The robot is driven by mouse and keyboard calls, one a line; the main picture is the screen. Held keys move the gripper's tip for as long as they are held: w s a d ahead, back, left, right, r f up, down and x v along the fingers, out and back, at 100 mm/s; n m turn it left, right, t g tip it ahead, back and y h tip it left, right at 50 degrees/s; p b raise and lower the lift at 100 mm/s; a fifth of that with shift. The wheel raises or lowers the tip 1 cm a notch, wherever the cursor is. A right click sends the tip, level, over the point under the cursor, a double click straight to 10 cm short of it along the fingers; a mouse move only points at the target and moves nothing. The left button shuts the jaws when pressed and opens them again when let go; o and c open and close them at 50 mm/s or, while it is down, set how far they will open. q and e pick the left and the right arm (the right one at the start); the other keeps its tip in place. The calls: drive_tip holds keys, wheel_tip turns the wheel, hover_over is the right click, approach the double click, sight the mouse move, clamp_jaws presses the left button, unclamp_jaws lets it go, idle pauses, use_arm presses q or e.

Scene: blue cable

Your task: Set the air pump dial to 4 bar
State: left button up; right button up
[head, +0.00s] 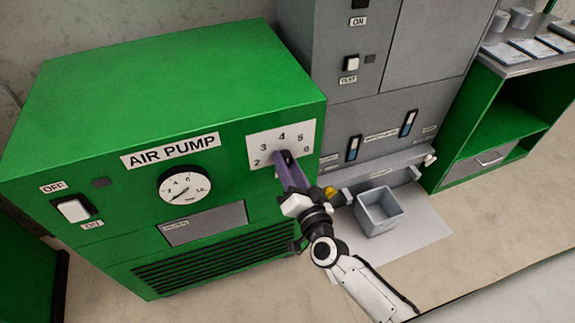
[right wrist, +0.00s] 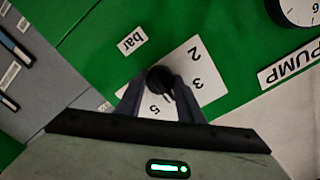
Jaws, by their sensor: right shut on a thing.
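The green air pump (head: 170,95) stands at the left in the head view. Its dial plate (head: 306,135) is white, with numbers 2 to 6 visible around the dial. My right gripper (head: 286,166) reaches the plate from below and covers most of the dial. In the right wrist view, its two fingers are shut on the black dial knob (right wrist: 160,78), one on each side. A thin pale mark on the knob seems to point between the 3 and the 5; a finger hides the 4 there. My left gripper is not in view.
A round pressure gauge (head: 185,186) and an OFF/ON switch (head: 73,210) sit left of the dial. A grey cabinet (head: 345,100) adjoins the pump on the right. A small grey bin (head: 380,211) stands below it.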

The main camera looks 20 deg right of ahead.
idle(0.4)
drive_tip(key=o, duration=1.1)
drive_tip(key=shift+c, duration=0.2)
drive_tip(key=shift+s, duration=0.1)
drive_tip(key=s, duration=1)
drive_tip(key=shift+d, duration=0.2)
